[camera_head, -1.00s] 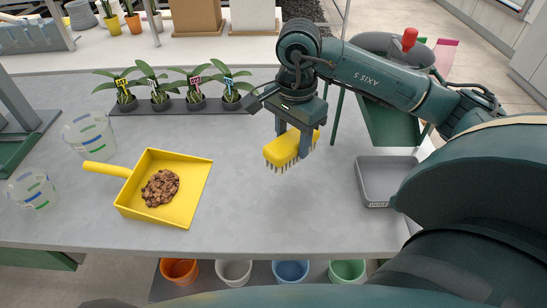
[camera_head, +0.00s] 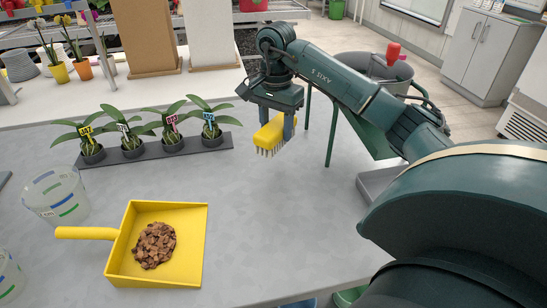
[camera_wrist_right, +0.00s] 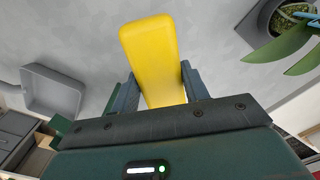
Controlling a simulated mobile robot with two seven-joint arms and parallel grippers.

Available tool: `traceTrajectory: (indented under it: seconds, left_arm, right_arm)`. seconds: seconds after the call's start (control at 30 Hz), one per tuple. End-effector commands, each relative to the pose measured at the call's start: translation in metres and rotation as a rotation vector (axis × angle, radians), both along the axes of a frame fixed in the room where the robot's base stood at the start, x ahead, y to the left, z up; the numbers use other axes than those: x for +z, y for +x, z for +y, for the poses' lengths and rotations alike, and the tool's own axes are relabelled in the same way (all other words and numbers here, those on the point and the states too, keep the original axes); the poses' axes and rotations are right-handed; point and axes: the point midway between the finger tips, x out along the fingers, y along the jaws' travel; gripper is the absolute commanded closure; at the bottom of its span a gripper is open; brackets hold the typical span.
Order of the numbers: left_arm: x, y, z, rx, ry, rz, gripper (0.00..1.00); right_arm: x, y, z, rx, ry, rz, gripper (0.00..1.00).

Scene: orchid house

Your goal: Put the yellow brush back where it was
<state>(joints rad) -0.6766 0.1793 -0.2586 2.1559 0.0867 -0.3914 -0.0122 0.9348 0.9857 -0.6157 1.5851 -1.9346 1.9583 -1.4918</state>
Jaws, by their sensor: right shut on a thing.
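The yellow brush (camera_head: 268,135) is held in my right gripper (camera_head: 277,128), bristles down, above the grey table near its far right part. In the right wrist view the yellow back of the brush (camera_wrist_right: 153,60) sits between the two fingers of my right gripper (camera_wrist_right: 158,88). A yellow dustpan (camera_head: 190,262) lies on the table at the front left with a heap of brown bark pieces (camera_head: 155,245) in it. My left gripper is in neither view.
A dark tray (camera_head: 212,141) with several potted orchids stands at the back left. Clear marked cups (camera_head: 55,195) stand at the left. A grey tray (camera_wrist_right: 52,88) shows in the right wrist view; my arm partly hides it in the head view. The table's middle (camera_head: 270,215) is clear.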

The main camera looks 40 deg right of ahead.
Motion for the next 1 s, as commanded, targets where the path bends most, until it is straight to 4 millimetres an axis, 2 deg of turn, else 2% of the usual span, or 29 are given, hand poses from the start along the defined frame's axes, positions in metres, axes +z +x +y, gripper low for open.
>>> traceTrajectory:
  seconds: [0.1,0.37,0.53,0.93,0.97,1.0]
  left_arm:
    - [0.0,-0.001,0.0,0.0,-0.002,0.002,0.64]
    - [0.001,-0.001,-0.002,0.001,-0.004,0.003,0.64]
    - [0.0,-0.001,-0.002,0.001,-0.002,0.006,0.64]
    - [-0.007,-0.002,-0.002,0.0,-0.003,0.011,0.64]
    - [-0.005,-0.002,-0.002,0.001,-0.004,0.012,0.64]
    - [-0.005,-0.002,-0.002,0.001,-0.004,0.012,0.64]
  right_arm:
    - [-0.022,-0.001,0.0,-0.001,0.0,0.002,0.8]
    - [-0.044,0.0,0.0,-0.001,0.0,0.0,0.8]
    - [-0.068,-0.001,0.001,0.0,0.001,0.001,0.8]
    - [-0.075,0.0,0.0,-0.001,0.0,-0.002,0.8]
    - [-0.074,0.0,0.0,-0.001,0.0,-0.002,0.53]
    - [-0.074,0.0,0.0,-0.001,0.0,-0.002,0.49]
